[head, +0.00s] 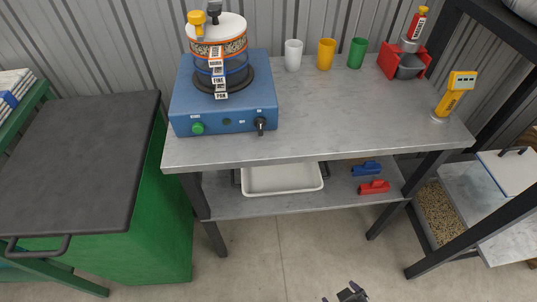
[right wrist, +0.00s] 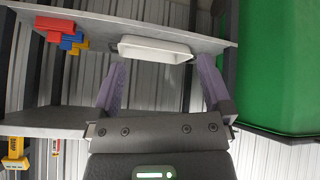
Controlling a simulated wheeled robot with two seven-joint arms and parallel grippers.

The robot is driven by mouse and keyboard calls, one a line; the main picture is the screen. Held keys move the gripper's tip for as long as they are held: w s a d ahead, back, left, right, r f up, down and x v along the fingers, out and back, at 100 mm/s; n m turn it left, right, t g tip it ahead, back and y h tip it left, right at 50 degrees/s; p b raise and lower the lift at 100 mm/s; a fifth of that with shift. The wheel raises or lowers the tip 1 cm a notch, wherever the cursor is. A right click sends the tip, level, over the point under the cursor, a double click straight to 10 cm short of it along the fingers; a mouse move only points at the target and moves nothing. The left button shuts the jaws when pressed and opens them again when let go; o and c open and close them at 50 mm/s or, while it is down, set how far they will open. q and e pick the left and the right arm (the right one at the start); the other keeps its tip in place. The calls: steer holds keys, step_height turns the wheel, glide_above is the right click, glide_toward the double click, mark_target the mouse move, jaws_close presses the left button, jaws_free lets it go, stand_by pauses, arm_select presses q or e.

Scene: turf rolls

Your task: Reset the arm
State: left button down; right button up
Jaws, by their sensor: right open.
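My right gripper (head: 347,297) shows at the bottom edge of the head view, low in front of the bench. In the right wrist view its two purple-grey fingers (right wrist: 160,95) stand wide apart with nothing between them. The gripper is apart from the bench and its shelf. Most of the right arm is out of the head view. My left gripper is in neither view.
A grey workbench (head: 335,110) holds a blue sieve shaker (head: 222,104), several cups and a yellow meter (head: 455,97). Its lower shelf (head: 230,205) bears a white tray (head: 283,180). A green cabinet (head: 160,225) stands left. The floor (head: 290,260) in front is clear.

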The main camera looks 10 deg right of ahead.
steer(key=w+d+r+n+h, duration=0.2)
steer(key=d+r+n, duration=0.1)
steer(key=d, duration=1.1)
steer(key=s+d+f+m+g+h, duration=0.3)
steer(key=s+d+g, duration=0.4)
steer(key=s+d, duration=0.7)
steer(key=s+a+f+y, duration=0.1)
steer(key=a+f, duration=0.1)
steer(key=a, duration=0.8)
steer(key=s+a+f+m+y, duration=0.1)
steer(key=a+f, duration=0.2)
steer(key=a, duration=0.7)
steer(key=s+a+f+y, duration=0.1)
steer(key=a+f+y, duration=0.1)
steer(key=a, duration=0.8)
steer(key=shift+s+a+f, duration=0.15)
steer(key=shift+s+f, duration=0.1)
steer(key=shift+s, duration=0.15)
